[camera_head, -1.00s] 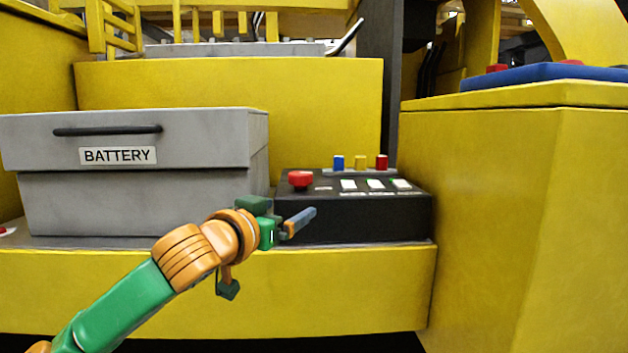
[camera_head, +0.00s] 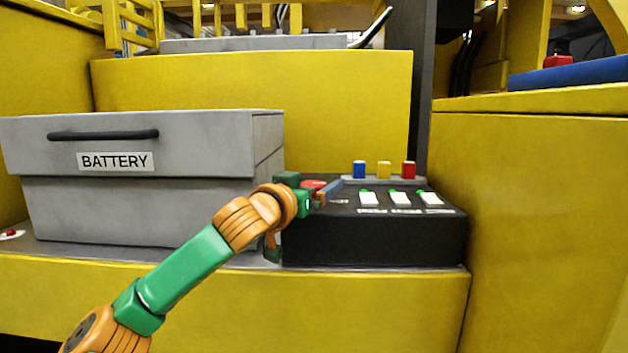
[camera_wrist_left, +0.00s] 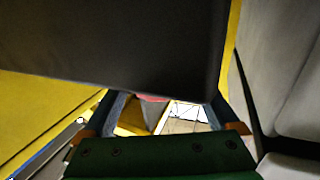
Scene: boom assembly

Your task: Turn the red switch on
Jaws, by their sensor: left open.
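A black control box (camera_head: 375,240) sits on a yellow ledge right of the battery box. On its back strip stand a blue switch (camera_head: 359,169), a yellow switch (camera_head: 384,170) and a red switch (camera_head: 408,170) at the right end. A round red button (camera_head: 313,184) on the box's left top is partly hidden by my left gripper (camera_head: 327,191). That gripper is open and empty at the box's left end, left of the red switch. The left wrist view shows its spread fingers (camera_wrist_left: 168,112) with the dark box face ahead. My right gripper is not in view.
The grey battery box (camera_head: 100,205) stands close left of my gripper. White switches (camera_head: 399,199) with green marks line the control box's top. A yellow block (camera_head: 545,220) bounds the right side. There is free room above the control box.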

